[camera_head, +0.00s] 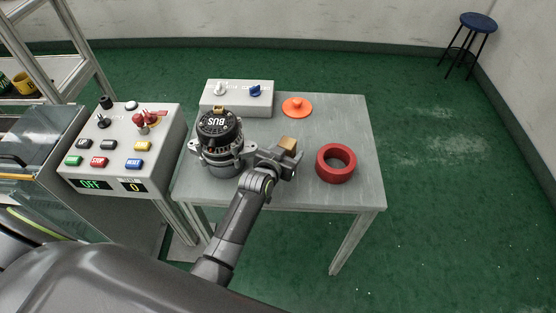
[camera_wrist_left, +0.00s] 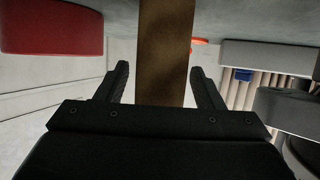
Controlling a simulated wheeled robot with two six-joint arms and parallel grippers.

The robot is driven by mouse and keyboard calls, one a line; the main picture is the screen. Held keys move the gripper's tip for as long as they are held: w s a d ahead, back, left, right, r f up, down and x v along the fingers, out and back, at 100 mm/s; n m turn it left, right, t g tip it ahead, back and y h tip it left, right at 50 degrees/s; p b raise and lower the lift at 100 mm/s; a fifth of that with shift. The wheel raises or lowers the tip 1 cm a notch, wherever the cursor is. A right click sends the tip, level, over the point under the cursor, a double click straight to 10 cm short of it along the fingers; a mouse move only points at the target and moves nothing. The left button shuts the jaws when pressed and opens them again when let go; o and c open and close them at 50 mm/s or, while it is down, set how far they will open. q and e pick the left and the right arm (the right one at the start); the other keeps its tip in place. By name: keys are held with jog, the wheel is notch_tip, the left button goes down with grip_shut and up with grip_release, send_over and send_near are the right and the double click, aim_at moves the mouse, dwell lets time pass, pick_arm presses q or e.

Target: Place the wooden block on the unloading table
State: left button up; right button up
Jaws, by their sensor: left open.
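The wooden block (camera_head: 288,143) is a small tan block at the middle of the grey unloading table (camera_head: 330,200), just beyond my left gripper. In the left wrist view the wooden block (camera_wrist_left: 165,50) stands between the two dark fingers, with a gap on each side. My left gripper (camera_head: 284,157) is open, low over the table; it also shows in the left wrist view (camera_wrist_left: 160,85). The block's lower part is hidden behind the gripper in the head view. My right gripper is not in view.
An alternator (camera_head: 217,145) stands left of the gripper. A red ring (camera_head: 336,177) lies to the right, and an orange disc (camera_head: 297,114) lies behind. A grey switch box (camera_head: 222,98) is at the back, and a control panel (camera_head: 122,150) stands left.

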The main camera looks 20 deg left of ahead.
pick_arm(q)
jog(key=v, duration=1.1)
jog(key=shift+s+b, duration=0.3)
jog(key=shift+b, duration=0.05)
jog(key=shift+r, duration=0.1)
